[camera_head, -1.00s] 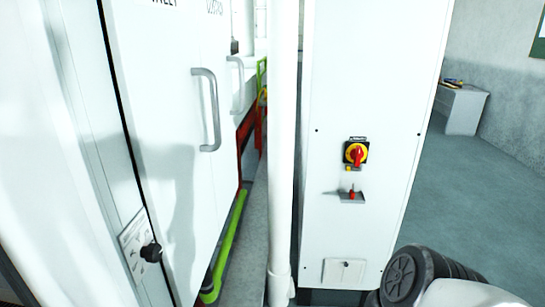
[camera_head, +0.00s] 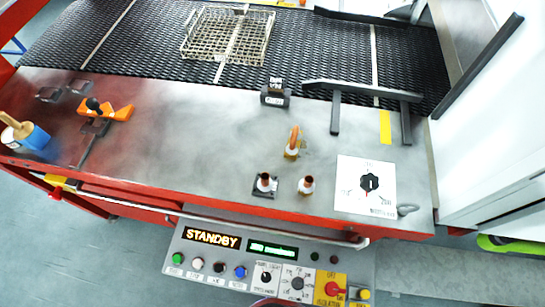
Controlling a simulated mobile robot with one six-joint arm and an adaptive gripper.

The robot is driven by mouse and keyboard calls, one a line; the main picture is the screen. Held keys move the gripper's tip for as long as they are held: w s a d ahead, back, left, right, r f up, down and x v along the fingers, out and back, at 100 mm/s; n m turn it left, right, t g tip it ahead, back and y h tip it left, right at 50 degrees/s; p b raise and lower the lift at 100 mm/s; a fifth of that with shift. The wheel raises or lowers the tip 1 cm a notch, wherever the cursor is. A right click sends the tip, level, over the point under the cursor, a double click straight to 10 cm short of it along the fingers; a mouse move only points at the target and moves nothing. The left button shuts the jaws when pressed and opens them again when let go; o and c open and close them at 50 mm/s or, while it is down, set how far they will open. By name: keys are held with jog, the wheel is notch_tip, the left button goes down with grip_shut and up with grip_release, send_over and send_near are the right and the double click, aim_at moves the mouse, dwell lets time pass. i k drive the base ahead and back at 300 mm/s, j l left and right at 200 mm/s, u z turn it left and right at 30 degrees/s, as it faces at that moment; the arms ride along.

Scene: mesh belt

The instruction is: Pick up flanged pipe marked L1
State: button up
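Three small copper-coloured pieces with pale collars stand on the grey metal table top (camera_head: 200,150). They may be flanged pipes, but no L1 mark is legible on any. The tallest piece (camera_head: 293,143) stands at the back. A second piece (camera_head: 265,183) stands on a dark square base at the front left. A third piece (camera_head: 306,186) stands to its right, close to the front edge. My gripper is not in view.
A mesh belt (camera_head: 150,50) runs behind the table top and carries a wire basket (camera_head: 228,36). A blue pot with brushes (camera_head: 28,137) and an orange-handled tool (camera_head: 105,110) lie left. A dial plate (camera_head: 366,186) is right. A STANDBY control panel (camera_head: 270,262) hangs in front.

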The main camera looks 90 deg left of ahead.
aim_at(265, 185)
jog(key=u, duration=3.15)
